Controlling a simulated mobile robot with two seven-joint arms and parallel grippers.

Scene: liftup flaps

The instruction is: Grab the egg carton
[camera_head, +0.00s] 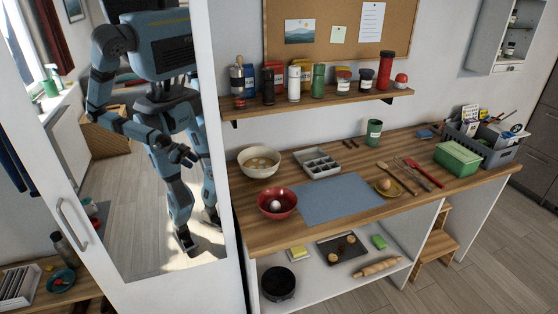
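A light grey open tray with several dark compartments (318,163), which looks like the egg carton, sits on the wooden counter behind the blue mat. I cannot tell whether it holds anything. Neither of my grippers shows directly in the head view. A blue-grey robot figure, apparently my reflection, shows in the mirrored door at left. The hand in that reflection is too small to read as open or shut, and it is far from the tray.
A cream bowl (259,161) of egg-like items and a red bowl (277,203) stand left of the tray. A blue mat (341,202) lies in front. A green cup (374,132), a green box (457,158) and a grey crate (496,151) are rightward. A shelf (320,103) hangs above.

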